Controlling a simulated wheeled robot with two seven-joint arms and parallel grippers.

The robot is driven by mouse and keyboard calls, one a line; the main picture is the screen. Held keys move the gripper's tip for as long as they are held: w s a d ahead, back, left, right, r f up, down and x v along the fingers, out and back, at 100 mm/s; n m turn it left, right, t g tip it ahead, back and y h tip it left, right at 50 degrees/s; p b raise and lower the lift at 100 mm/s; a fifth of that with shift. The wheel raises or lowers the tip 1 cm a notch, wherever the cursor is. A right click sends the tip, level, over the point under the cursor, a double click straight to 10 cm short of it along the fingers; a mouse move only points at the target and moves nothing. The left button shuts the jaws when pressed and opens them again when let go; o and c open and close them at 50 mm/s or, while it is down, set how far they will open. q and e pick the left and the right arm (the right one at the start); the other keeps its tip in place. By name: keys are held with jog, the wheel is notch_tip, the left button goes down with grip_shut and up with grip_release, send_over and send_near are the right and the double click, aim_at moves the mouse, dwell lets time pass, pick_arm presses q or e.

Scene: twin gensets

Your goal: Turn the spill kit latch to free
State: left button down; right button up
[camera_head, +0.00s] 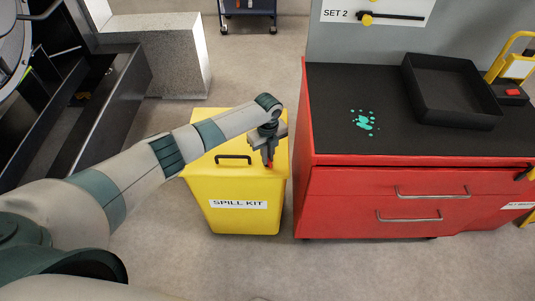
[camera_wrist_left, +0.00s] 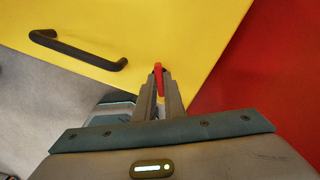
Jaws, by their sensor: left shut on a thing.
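The yellow spill kit (camera_head: 243,219) stands on the floor with its lid shut and a black handle (camera_head: 233,158) on the lid. In the left wrist view its yellow lid (camera_wrist_left: 150,25) fills the top, with the black handle (camera_wrist_left: 78,50) at left. My left gripper (camera_head: 268,163) is over the lid's front right edge. In the left wrist view the left gripper (camera_wrist_left: 160,80) is shut on the red latch (camera_wrist_left: 158,70), which shows between the fingertips. The fingers hide most of the latch, so its exact angle cannot be told. My right gripper is not in view.
A red drawer cabinet (camera_head: 380,180) stands close to the right of the spill kit. Its dark top bears a black tray (camera_head: 452,112) and a green spill (camera_head: 364,122). A grey block (camera_head: 160,55) stands behind at left. Bare floor lies in front.

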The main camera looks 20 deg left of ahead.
pick_arm(q)
jog(key=n+p, duration=0.1)
jog(key=n, duration=0.1)
jog(key=shift+r+n, duration=0.15)
jog(key=shift+n, duration=0.25)
jog(key=shift+n+p, duration=0.35)
jog(key=shift+n, duration=0.05)
jog(key=n+p, duration=0.1)
jog(key=n, duration=0.2)
jog(key=shift+n+p, duration=0.3)
jog(key=shift+p, duration=0.05)
jog(key=n+p, duration=0.1)
jog(key=n, duration=0.3)
jog(key=shift+p, duration=0.4)
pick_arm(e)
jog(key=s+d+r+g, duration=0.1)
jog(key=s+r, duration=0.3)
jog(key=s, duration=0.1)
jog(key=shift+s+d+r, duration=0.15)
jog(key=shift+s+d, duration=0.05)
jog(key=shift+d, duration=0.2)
pick_arm(q)
jog(key=shift+n, duration=0.3)
jog(key=c, duration=1.8)
grip_release()
jog(key=shift+c, duration=0.2)
